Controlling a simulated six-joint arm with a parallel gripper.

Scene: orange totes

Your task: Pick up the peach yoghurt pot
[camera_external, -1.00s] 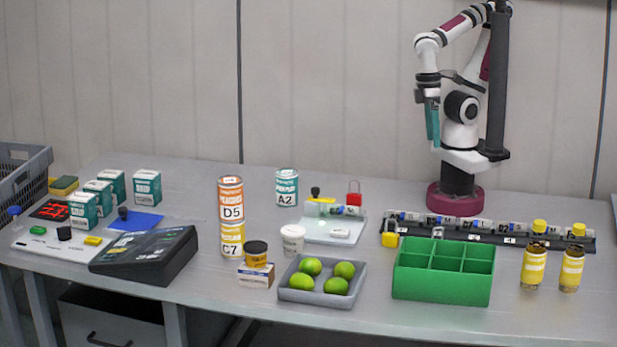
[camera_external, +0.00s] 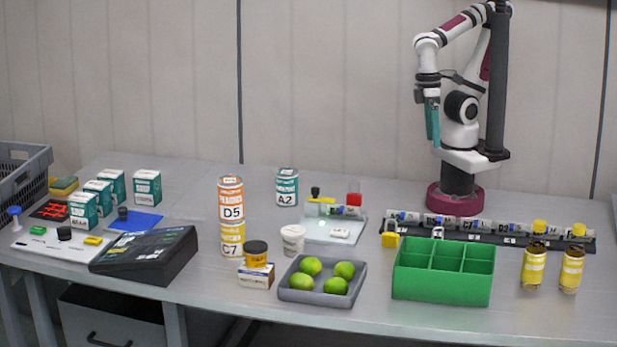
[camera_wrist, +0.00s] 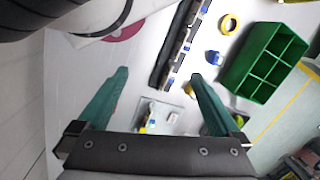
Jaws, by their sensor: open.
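A small white pot (camera_external: 293,239) with faint marks on its side stands upright on the grey table; it is the only thing that looks like a yoghurt pot. Its label is too small to read, so I cannot tell the flavour. It stands just behind the tray of green fruit. My gripper (camera_external: 432,128) hangs high above the back right of the table, well apart from the pot. In the wrist view my gripper (camera_wrist: 158,76) has its two teal fingers spread wide with nothing between them. I cannot make out the pot in that view.
A grey tray of green fruit (camera_external: 285,295) and a green divided box (camera_external: 442,288) stand in front. Stacked cans D5 (camera_external: 231,198) and C7 (camera_external: 232,240), and a dark-lidded jar (camera_external: 256,251) on a small box, stand left of the pot. A clear plate (camera_external: 318,232) lies behind it.

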